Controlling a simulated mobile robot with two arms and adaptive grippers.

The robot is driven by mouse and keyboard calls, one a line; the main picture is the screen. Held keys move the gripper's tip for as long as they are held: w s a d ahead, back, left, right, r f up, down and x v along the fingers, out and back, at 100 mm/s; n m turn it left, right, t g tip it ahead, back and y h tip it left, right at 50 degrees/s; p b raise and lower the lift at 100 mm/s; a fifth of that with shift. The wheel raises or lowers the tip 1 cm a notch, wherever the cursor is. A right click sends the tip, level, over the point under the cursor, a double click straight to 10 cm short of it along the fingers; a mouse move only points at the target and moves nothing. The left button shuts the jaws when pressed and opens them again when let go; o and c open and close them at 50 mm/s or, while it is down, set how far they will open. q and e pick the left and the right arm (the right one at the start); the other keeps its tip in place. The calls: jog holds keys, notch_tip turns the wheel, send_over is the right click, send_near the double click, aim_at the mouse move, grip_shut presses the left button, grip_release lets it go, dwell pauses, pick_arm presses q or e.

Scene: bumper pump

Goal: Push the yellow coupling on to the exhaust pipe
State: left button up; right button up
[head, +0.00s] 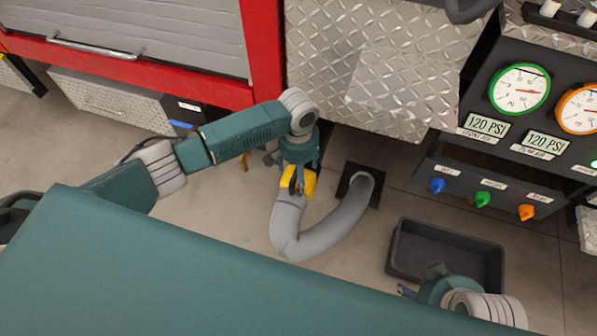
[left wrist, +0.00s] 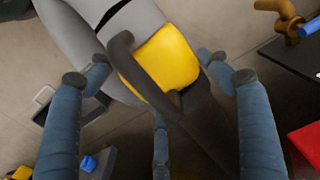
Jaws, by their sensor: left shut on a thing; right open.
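The yellow coupling (head: 309,184) is on the upper end of a thick grey hose (head: 318,232). My left gripper (head: 299,178) comes down from above and is shut on the coupling. In the left wrist view the yellow coupling (left wrist: 170,58) shows between blue fingers, with a dark curved bar across it. The grey hose (left wrist: 75,30) runs off to the upper left there. I cannot clearly make out the exhaust pipe. My right gripper (head: 420,287) is open at the lower right, near the black tray, and partly hidden by my own body.
The hose bends down to a dark floor plate (head: 377,191). A black tray (head: 446,248) lies on the floor to the right. A diamond-plate bumper (head: 385,65) overhangs behind the left gripper. A gauge panel (head: 530,150) with coloured knobs stands at the right.

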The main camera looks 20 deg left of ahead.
pick_arm(q)
jog(key=shift+w+r, duration=0.1)
jog(key=shift+w, duration=0.35)
jog(key=o, duration=2)
jog(key=shift+s, duration=0.1)
notch_tip(320, 180, up, 12)
jog(key=shift+s, duration=0.1)
